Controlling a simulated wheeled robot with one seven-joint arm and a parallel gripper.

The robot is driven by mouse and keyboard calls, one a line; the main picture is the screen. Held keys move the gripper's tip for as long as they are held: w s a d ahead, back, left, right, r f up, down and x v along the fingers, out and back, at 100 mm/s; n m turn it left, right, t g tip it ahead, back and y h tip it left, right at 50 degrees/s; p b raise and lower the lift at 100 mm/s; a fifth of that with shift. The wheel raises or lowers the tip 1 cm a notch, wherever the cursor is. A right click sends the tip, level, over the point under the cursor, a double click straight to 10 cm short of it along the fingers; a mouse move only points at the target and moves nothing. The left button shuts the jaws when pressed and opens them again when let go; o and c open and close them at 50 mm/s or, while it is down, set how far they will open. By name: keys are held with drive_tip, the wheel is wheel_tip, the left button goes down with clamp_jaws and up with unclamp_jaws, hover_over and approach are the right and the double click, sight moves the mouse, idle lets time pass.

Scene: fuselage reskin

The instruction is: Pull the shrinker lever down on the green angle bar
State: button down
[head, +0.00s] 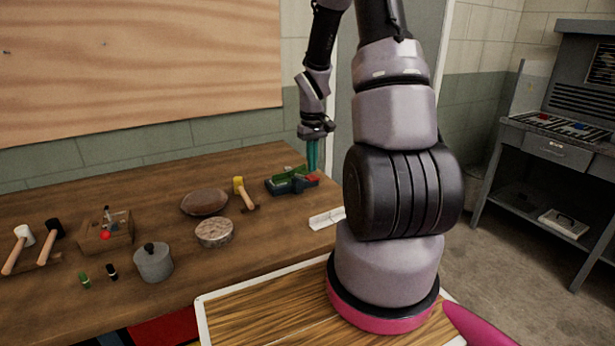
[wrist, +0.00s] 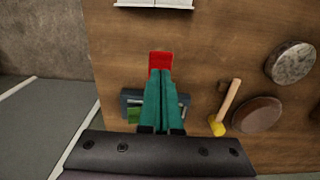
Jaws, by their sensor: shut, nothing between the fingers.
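The shrinker (head: 283,187) is a dark grey tool on the bench near its back right corner. Its red lever end (head: 312,178) points right; in the wrist view the red end (wrist: 160,60) shows just beyond my fingertips. Green on the shrinker (head: 293,174) appears to be the angle bar, and a green piece (wrist: 133,116) shows left of my fingers in the wrist view. My gripper (head: 313,170) has teal fingers pointing down, shut and empty, directly over the lever side. Whether the fingertips touch the lever I cannot tell. My fingers hide part of the shrinker in the wrist view.
A yellow-headed mallet (head: 240,189), a brown leather bag (head: 204,202) and a round block (head: 214,233) stand left of the shrinker. A white object (head: 326,218) lies in front of it. A grey pot (head: 153,262) and more hammers (head: 30,245) are farther left.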

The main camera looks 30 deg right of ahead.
sight(312, 177)
drive_tip(key=shift+f, duration=3.3)
drive_tip(key=shift+r, duration=5.55)
drive_tip(key=shift+f+m, duration=1.15)
drive_tip(key=shift+m, duration=0.35)
drive_tip(key=shift+f+m, duration=1.1)
drive_tip(key=shift+m, duration=0.4)
